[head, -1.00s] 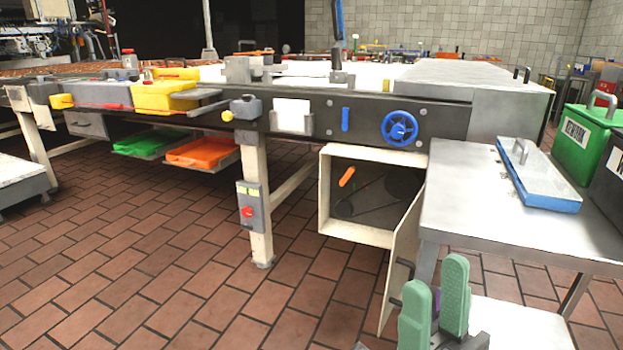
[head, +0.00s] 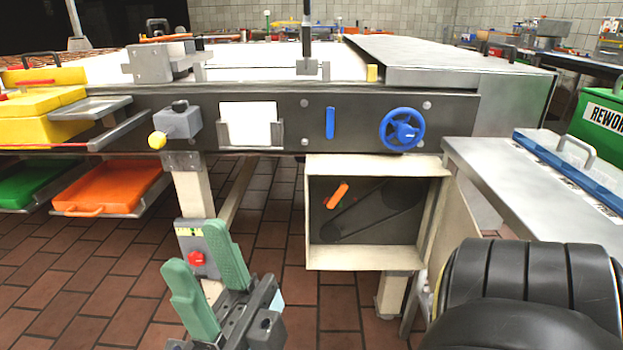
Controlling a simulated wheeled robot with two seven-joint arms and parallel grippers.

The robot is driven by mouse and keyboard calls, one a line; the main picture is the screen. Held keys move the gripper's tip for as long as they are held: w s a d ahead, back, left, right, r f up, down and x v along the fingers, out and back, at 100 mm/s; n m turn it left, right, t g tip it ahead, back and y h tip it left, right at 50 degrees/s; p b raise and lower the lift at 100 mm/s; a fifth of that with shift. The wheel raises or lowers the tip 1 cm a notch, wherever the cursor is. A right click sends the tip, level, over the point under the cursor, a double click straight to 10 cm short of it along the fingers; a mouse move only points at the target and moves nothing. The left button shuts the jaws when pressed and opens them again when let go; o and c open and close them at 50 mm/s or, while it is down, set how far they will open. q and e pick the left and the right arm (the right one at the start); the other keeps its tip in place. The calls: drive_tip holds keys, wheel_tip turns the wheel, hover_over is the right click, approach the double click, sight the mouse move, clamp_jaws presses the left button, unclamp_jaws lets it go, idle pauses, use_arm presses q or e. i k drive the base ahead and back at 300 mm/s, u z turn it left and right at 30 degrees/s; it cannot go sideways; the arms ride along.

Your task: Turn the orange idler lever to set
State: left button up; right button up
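The orange idler lever (head: 337,196) sits inside an open cream cabinet (head: 312,262) under the conveyor, tilted with its upper end to the right. A dark belt guard or panel (head: 380,212) lies behind and beside it. My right gripper (head: 205,254) has green finger pads, spread apart with nothing between them. It is left of and below the cabinet, well apart from the lever, and in the picture it overlaps the table leg with the red button (head: 196,258). My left gripper is not in view.
The open cabinet door (head: 456,228) stands at the cabinet's right side. A metal side table (head: 500,170) is beyond it to the right. A blue handwheel (head: 402,129) and a blue handle (head: 330,122) are on the dark front panel above. Orange (head: 108,186) and green trays hang at left.

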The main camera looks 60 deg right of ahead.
sight(340, 192)
drive_tip(key=z, duration=0.9)
drive_tip(key=i, duration=1)
drive_tip(key=z, duration=1.05)
